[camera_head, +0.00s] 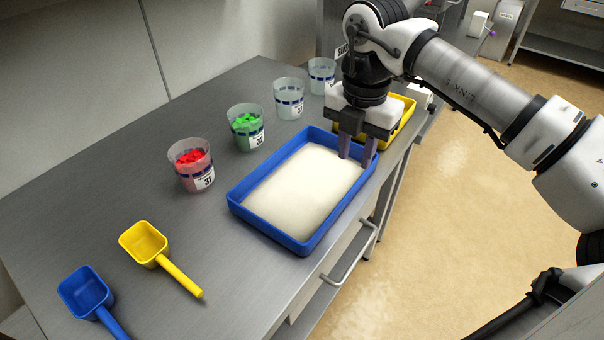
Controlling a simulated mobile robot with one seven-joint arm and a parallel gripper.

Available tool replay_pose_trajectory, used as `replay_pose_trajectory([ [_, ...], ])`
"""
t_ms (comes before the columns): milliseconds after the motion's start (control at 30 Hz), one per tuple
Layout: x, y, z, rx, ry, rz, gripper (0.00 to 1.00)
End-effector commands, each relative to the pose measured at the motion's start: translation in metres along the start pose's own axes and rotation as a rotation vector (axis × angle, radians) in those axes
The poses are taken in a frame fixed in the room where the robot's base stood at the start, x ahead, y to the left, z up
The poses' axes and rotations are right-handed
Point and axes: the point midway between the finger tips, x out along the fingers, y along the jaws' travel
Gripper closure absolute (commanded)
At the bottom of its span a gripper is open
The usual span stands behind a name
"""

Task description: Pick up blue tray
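The blue tray (262,226) sits flat on the steel bench, filled with a white material (305,192). My gripper (357,160) points down at the tray's far right end. Its two grey fingers are apart, with a gap between them. The left finger's tip shows against the inside of the tray near the far wall. The right finger is close to the right corner of the rim. I cannot tell whether either finger touches the tray or straddles its rim. The gripper hides part of the far wall.
A yellow tray (405,116) lies just behind my gripper. Along the left stand cups: one with red pieces (190,172), one with green pieces (246,133), and two clear ones (289,101) (321,79). A yellow scoop (147,243) and a blue scoop (87,294) lie in front. The bench's right edge is close.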

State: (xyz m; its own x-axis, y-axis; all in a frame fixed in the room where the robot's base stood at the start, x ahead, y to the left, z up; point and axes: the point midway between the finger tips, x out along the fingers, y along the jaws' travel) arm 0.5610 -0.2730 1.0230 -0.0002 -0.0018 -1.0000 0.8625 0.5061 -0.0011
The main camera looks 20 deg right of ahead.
Motion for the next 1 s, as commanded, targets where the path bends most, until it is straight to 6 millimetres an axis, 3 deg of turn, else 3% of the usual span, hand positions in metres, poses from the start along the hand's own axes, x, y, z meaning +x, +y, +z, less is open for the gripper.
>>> replay_pose_trajectory([
  [300,0.059,0.000,-0.001,-0.001,0.005,0.000,0.70],
  [567,0.078,0.002,0.001,-0.001,0.005,0.002,0.70],
  [833,0.116,0.006,0.004,-0.002,0.004,0.001,0.70],
  [1000,0.125,0.006,0.004,-0.001,0.001,0.001,0.70],
])
